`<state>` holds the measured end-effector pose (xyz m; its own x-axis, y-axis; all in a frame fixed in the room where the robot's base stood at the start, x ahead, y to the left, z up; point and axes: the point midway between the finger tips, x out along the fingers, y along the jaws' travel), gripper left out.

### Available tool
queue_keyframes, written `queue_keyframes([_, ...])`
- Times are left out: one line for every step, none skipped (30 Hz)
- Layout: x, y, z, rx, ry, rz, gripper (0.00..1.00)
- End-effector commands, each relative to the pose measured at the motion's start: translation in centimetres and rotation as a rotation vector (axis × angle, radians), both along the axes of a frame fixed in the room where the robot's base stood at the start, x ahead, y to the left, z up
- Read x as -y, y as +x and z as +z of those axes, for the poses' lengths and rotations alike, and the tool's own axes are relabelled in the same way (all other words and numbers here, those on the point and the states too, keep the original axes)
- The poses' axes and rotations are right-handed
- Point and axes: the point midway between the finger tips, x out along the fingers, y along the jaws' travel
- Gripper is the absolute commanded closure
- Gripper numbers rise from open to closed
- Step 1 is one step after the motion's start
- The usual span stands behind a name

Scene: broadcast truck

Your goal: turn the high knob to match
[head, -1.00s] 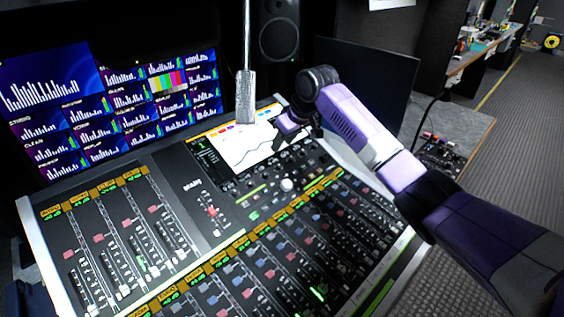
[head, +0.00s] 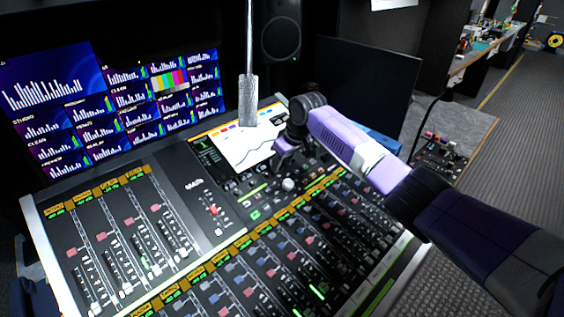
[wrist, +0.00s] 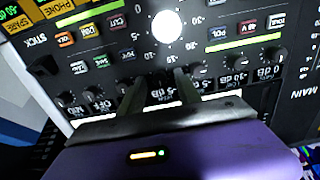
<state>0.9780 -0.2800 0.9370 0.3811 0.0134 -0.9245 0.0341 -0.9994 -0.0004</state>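The mixing console's upper knob panel (head: 252,188) lies below its sloping screen (head: 245,145). My gripper (head: 283,160) hangs close over this panel, by the screen's lower right. In the wrist view its two fingers (wrist: 158,88) stand apart over a row of small black knobs with white marks. Some show left of the fingers (wrist: 97,96) and some right (wrist: 240,62). The spot between the fingertips is dark; I cannot tell whether they touch a knob. The labels appear upside down, and I cannot make out which knob is the high one.
A large white round knob (wrist: 167,27) stands just beyond the fingers; it also shows in the head view (head: 288,185). A microphone (head: 248,88) hangs over the screen. Fader rows (head: 270,270) fill the console's front. A dark monitor (head: 365,85) stands behind my arm.

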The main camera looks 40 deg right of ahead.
Motion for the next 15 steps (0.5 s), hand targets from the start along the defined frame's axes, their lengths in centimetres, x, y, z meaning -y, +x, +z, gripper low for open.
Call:
queue_keyframes([0.00, 0.01, 0.02, 0.000, 0.000, 0.000, 0.60])
queue_keyframes([0.00, 0.01, 0.03, 0.000, 0.000, 0.000, 0.60])
queue_keyframes([0.00, 0.01, 0.03, 0.000, 0.000, 0.000, 0.60])
queue_keyframes([0.00, 0.01, 0.03, 0.001, 0.000, 0.000, 0.60])
queue_keyframes([0.00, 0.01, 0.04, 0.001, 0.000, 0.000, 0.66])
queue_keyframes([0.00, 0.02, 0.04, 0.001, 0.000, 0.000, 0.74])
queue_keyframes([0.01, 0.01, 0.05, 0.001, 0.000, 0.000, 0.80])
queue_keyframes([0.01, 0.01, 0.05, 0.001, 0.000, 0.000, 0.86])
queue_keyframes([0.01, 0.01, 0.05, 0.001, 0.000, 0.000, 0.94])
queue_keyframes([0.01, 0.01, 0.05, 0.001, 0.000, 0.000, 1.00])
queue_keyframes([0.01, 0.01, 0.05, 0.001, 0.000, 0.000, 1.00])
queue_keyframes([0.01, 0.01, 0.06, 0.001, 0.000, 0.000, 1.00])
queue_keyframes([0.01, 0.01, 0.06, 0.001, 0.000, 0.000, 1.00])
queue_keyframes([0.01, 0.01, 0.06, 0.001, 0.000, 0.000, 1.00])
queue_keyframes([0.01, 0.01, 0.06, 0.001, 0.000, 0.000, 1.00])
